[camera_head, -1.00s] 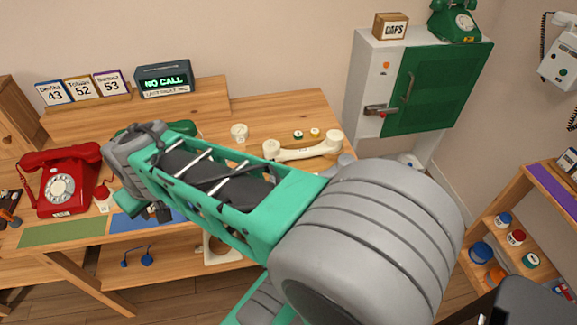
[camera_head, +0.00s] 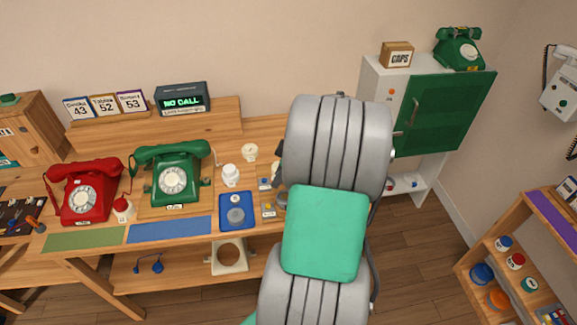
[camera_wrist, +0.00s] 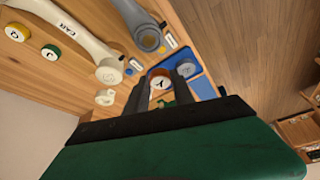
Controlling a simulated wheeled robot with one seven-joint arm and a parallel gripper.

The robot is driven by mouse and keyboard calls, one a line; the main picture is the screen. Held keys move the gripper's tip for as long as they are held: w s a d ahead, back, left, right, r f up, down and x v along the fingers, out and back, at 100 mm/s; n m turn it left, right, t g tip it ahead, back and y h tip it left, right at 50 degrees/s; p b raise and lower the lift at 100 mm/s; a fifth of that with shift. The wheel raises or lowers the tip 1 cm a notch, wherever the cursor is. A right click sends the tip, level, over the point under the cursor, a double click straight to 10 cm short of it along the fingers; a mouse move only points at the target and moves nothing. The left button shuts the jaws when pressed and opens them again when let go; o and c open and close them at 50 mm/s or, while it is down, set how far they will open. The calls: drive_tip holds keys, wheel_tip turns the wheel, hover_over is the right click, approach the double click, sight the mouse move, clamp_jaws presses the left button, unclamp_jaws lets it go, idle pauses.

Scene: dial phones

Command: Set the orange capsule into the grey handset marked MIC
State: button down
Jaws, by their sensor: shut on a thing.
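In the wrist view my gripper (camera_wrist: 160,82) has its dark fingers close on both sides of a round capsule (camera_wrist: 159,77) with an orange rim and a white lettered face. The capsule is held above the table near a blue tray (camera_wrist: 205,83). A grey handset (camera_wrist: 133,15) lies to the upper left of the gripper, apart from it, with its rounded end (camera_wrist: 149,40) nearest; I cannot read its marking.
The blue tray (camera_head: 226,224) holds a grey disc. A cream handset (camera_wrist: 65,25) lies beside the grey one, with green and yellow caps beyond. Red (camera_head: 85,190) and green (camera_head: 173,176) phones stand left on the table. A cabinet (camera_head: 377,85) stands right.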

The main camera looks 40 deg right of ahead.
drive_tip(key=shift+s+d+f+b, duration=0.3)
drive_tip(key=shift+f+b, duration=0.3)
drive_tip(key=shift+f, duration=0.35)
drive_tip(key=shift+s+d+f+b, duration=0.15)
drive_tip(key=shift+d+f+b, duration=0.2)
drive_tip(key=shift+f+b, duration=0.45)
drive_tip(key=shift+s+d+f+b, duration=0.3)
drive_tip(key=shift+f+b, duration=0.1)
drive_tip(key=shift+f, duration=0.75)
drive_tip(key=shift+b, duration=0.4)
drive_tip(key=shift+f+b, duration=0.45)
drive_tip(key=shift+f, duration=0.05)
drive_tip(key=c, duration=1)
unclamp_jaws()
drive_tip(key=shift+r, duration=0.1)
